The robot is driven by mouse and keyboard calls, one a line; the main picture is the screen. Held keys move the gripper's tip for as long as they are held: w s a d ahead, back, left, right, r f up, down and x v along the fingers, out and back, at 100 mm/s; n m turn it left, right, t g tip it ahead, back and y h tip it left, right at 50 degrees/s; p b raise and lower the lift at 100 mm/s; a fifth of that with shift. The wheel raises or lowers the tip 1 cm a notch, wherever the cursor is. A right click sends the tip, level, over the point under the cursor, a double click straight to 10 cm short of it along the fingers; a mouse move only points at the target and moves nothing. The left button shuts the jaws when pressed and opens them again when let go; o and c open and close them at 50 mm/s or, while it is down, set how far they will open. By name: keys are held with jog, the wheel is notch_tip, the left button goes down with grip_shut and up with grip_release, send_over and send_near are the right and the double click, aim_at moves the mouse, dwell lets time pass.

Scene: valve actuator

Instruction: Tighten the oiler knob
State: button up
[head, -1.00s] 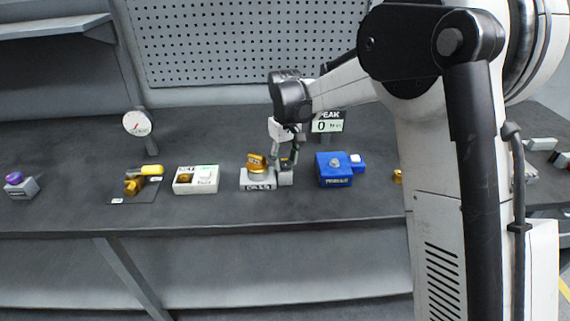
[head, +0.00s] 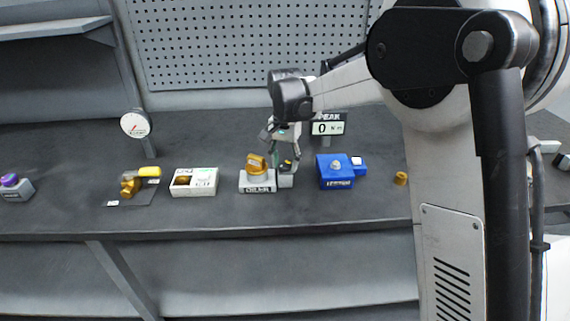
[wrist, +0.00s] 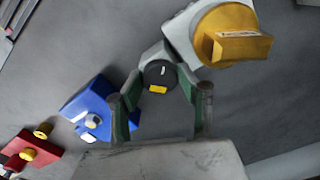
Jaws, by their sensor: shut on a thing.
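A small grey block (head: 286,181) stands against the right side of a larger grey block (head: 257,187) that has a gold knob (head: 256,163) on top. The larger block's front label is too small to read surely. In the wrist view a round black knob (wrist: 158,72) with a white line sits on the small block, with a yellow tag (wrist: 158,89) at its edge. My gripper (head: 286,160) comes down over the small block. In the wrist view its fingers (wrist: 160,78) close on opposite sides of the black knob. The gold knob (wrist: 228,38) is just beside them.
A blue box (head: 336,171) stands close on the right, with a display (head: 327,128) behind it. A white box (head: 194,182), a brass valve with yellow handle (head: 131,183) and a dial gauge (head: 135,125) are to the left. The bench front is clear.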

aim_at(285, 163)
jog(key=m, duration=0.6)
jog(key=shift+b, duration=0.4)
dwell(0.3)
jog(key=o, duration=1.1)
jog(key=shift+o, duration=0.2)
jog(key=shift+r, duration=0.15)
notch_tip(285, 163, up, 12)
